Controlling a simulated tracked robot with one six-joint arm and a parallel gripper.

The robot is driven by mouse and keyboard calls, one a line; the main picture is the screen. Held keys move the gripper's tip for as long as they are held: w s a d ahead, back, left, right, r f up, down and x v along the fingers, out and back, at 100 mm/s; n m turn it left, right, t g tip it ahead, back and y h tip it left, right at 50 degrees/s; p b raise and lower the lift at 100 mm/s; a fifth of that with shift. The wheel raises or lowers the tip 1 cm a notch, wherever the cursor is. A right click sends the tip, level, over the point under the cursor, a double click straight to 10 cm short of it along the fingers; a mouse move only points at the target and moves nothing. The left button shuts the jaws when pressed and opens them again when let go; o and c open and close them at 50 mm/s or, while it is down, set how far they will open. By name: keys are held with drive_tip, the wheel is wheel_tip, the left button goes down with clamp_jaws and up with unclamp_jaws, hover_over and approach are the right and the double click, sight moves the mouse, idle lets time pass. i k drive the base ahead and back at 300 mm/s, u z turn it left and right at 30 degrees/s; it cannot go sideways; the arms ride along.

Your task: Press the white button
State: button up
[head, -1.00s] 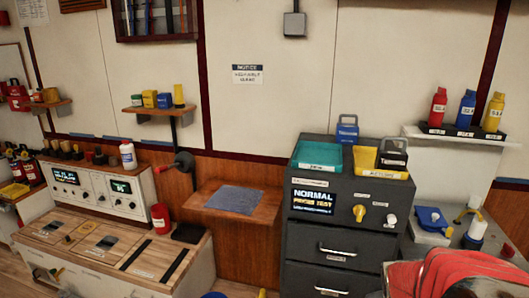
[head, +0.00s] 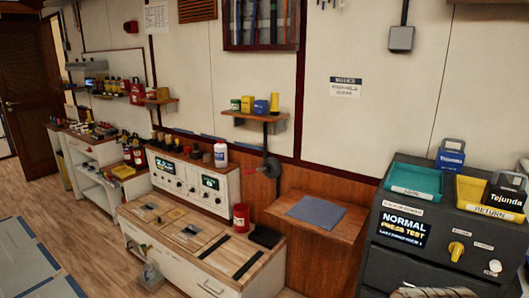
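A small round white button (head: 494,267) is on the sloped front panel of the dark grey cabinet (head: 385,262), at the far right of the head view. A yellow knob (head: 456,250) sits to its left. A lit display (head: 403,228) reading "NORMAL PRESS TEST" is further left on the same panel. A small label is above the white button. Nothing covers the button.
A teal tray (head: 413,194) and a yellow tray (head: 470,190) stand on the cabinet. Left of it are a wooden shelf with a grey mat (head: 316,213) and a low workbench (head: 170,232) with a red can (head: 241,217). Open wooden floor (head: 50,205) lies at left.

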sight(495, 266)
drive_tip(key=u, duration=0.3)
drive_tip(key=k, duration=1.4)
drive_tip(key=z, duration=0.95)
drive_tip(key=i, duration=0.8)
drive_tip(key=u, duration=0.05)
